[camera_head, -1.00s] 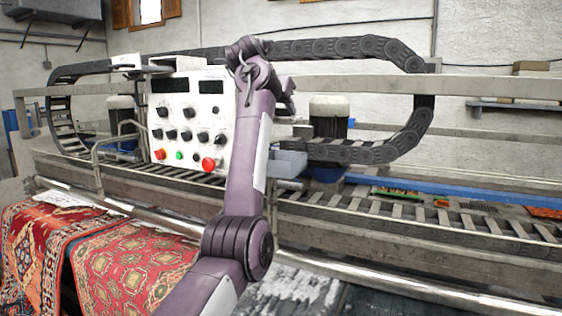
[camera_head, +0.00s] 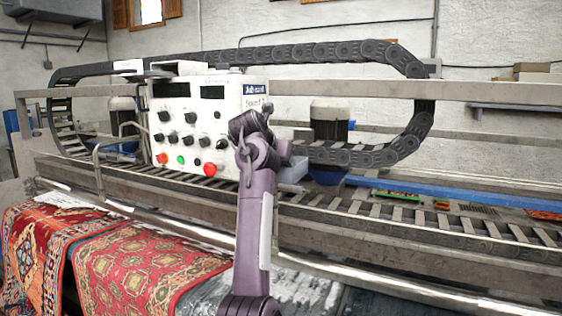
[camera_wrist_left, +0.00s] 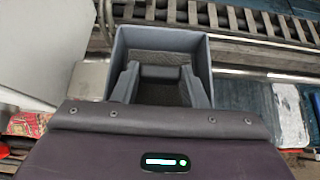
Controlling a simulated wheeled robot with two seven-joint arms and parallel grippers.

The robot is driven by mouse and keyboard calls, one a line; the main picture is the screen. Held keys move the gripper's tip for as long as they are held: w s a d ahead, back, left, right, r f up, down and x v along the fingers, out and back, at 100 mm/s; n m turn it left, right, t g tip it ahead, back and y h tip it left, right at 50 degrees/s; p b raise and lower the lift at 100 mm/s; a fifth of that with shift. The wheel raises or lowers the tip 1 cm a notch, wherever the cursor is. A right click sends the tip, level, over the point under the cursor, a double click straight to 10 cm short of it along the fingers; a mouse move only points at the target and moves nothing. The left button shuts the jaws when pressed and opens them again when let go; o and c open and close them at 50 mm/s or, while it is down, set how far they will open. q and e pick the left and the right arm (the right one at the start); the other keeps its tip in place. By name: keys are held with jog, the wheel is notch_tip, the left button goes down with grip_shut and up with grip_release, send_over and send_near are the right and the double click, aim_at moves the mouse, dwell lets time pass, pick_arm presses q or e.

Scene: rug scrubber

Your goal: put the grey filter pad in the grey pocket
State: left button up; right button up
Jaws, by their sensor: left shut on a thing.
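The grey pocket (camera_wrist_left: 203,50) is an open-topped box in the left wrist view, straight beyond my left gripper (camera_wrist_left: 160,78). A corner of the pocket (camera_head: 294,172) also shows in the head view, just right of my left wrist. My left gripper is shut on a grey piece between its fingertips, the filter pad (camera_wrist_left: 160,71). The pad is over the pocket's opening, and a textured surface shows beyond and below it. I cannot tell how far down the pad reaches. In the head view my left fingers and the pad are mostly hidden behind my wrist. My right gripper is out of view.
The white control box (camera_head: 187,128) with knobs and buttons stands close left of my left wrist. The slatted rail (camera_head: 400,212) and blue beam (camera_head: 430,192) run to the right. Red rugs (camera_head: 135,270) hang at lower left.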

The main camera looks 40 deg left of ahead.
pick_arm(q)
jog(key=shift+f, duration=0.1)
jog(key=o, duration=0.7)
jog(key=shift+f, duration=0.1)
jog(key=shift+r, duration=0.3)
jog(key=shift+b+v, duration=1.95)
jog(key=shift+v, duration=4.05)
jog(key=shift+f, duration=0.15)
